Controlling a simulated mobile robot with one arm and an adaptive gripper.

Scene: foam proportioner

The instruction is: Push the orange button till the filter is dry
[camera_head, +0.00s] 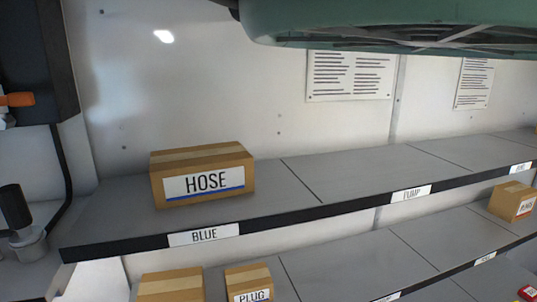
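An orange part (17,99) shows at the left edge, against a black-sided unit (48,60). It is cut off by the picture edge, and I cannot tell whether it is the orange button. A black cylinder (14,206) stands above a grey cup-like fitting (28,242) at the lower left, with a black hose (66,170) running down beside it. I cannot tell whether any of these is the filter. My gripper is not seen in this view.
A HOSE box (202,172) sits on the upper grey shelf (345,183), above a BLUE label (204,234). The lower shelf holds a PLUG box (249,282), another box (171,287) and a box at the right (513,201). The upper shelf's middle is clear.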

